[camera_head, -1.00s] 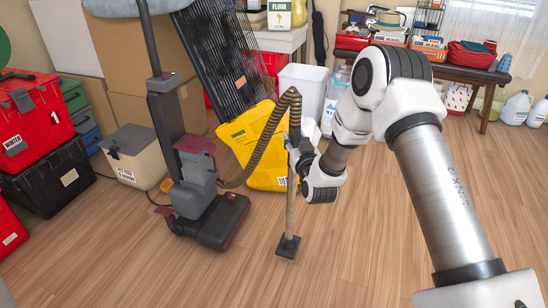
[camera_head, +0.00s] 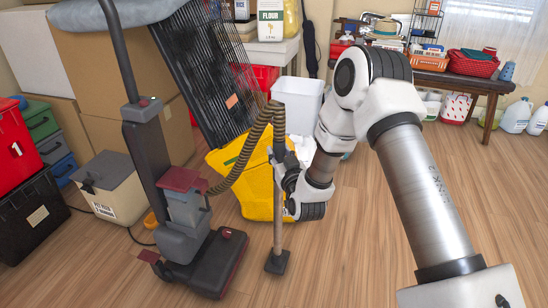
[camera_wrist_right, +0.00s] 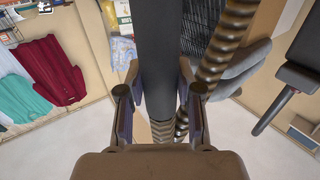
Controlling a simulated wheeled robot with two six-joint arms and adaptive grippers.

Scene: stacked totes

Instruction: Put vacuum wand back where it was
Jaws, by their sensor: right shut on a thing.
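The upright vacuum cleaner (camera_head: 185,210) stands on the wood floor left of centre in the head view. Its wand (camera_head: 278,225) is a thin upright tube to the right of it, with a small dark nozzle (camera_head: 277,262) at the bottom, at or just above the floor; I cannot tell which. A ribbed brown hose (camera_head: 243,160) arches from the vacuum to the wand's top. My right gripper (camera_head: 281,168) is shut on the wand's upper part. In the right wrist view, the wand (camera_wrist_right: 157,50) passes between the fingers (camera_wrist_right: 158,88). My left gripper is not in view.
A yellow bag (camera_head: 256,185) stands behind the wand, with a white bin (camera_head: 300,103) behind it. A black slatted panel (camera_head: 205,75) leans behind the vacuum. A grey-lidded box (camera_head: 115,190) and totes (camera_head: 35,215) stand at left. The floor in front and right is clear.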

